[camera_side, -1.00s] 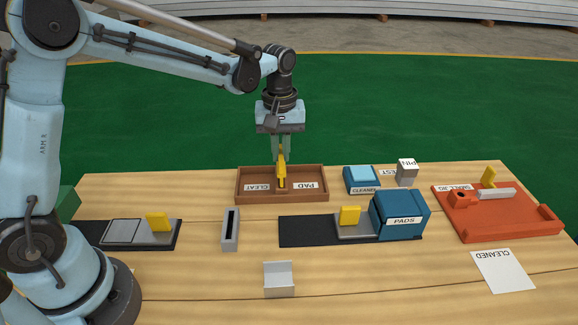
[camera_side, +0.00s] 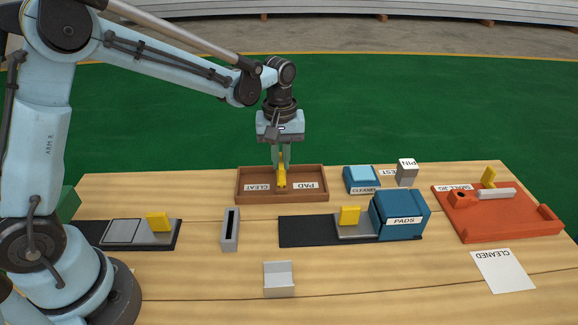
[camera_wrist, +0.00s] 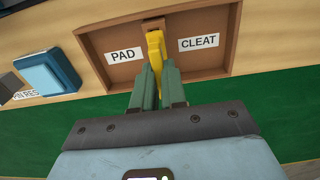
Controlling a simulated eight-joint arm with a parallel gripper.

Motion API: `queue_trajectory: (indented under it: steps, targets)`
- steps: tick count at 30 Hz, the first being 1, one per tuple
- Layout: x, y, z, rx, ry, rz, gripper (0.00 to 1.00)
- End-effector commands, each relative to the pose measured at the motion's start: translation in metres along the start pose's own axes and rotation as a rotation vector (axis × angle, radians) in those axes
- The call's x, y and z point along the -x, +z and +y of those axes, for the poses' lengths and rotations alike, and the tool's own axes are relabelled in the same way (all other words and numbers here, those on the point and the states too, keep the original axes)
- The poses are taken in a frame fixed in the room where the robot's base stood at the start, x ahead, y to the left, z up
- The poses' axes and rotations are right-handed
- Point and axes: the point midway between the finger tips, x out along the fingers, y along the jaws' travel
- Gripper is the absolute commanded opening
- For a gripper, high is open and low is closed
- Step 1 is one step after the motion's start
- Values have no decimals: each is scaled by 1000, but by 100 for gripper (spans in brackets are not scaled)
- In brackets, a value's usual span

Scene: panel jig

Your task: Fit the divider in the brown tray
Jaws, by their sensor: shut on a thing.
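The brown tray (camera_side: 313,197) sits at the back middle of the table, with a CLEAT label on its left side and a PAD label on its right side in the side view. My gripper (camera_side: 282,164) points down over its middle, shut on the yellow upper part of the divider (camera_side: 282,180). In the wrist view my green fingers (camera_wrist: 158,85) pinch this yellow part (camera_wrist: 155,50) between the two labels. The divider is low, between the tray's long walls. Its lower edge is hidden, so I cannot tell whether it is fully seated.
A blue block (camera_side: 362,178) and a grey PIN block (camera_side: 407,173) stand right of the tray. The blue PADS box (camera_side: 400,214), a grey slotted block (camera_side: 230,230) and an orange jig (camera_side: 500,222) stand nearer.

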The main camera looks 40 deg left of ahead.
Motion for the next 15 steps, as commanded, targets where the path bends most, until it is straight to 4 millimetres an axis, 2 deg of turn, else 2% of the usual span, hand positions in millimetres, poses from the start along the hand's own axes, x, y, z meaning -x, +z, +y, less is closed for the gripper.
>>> queue_trajectory:
  steps: [5, 6, 11, 12, 15]
  targets:
    - [-4, 0, 0, 0, 0, 0, 0]
    - [-4, 0, 0, 0, 0, 0, 13]
    - [-4, 0, 0, 0, 0, 0, 38]
    - [-4, 0, 0, 0, 0, 0, 41]
    - [-4, 0, 0, 0, 0, 0, 41]
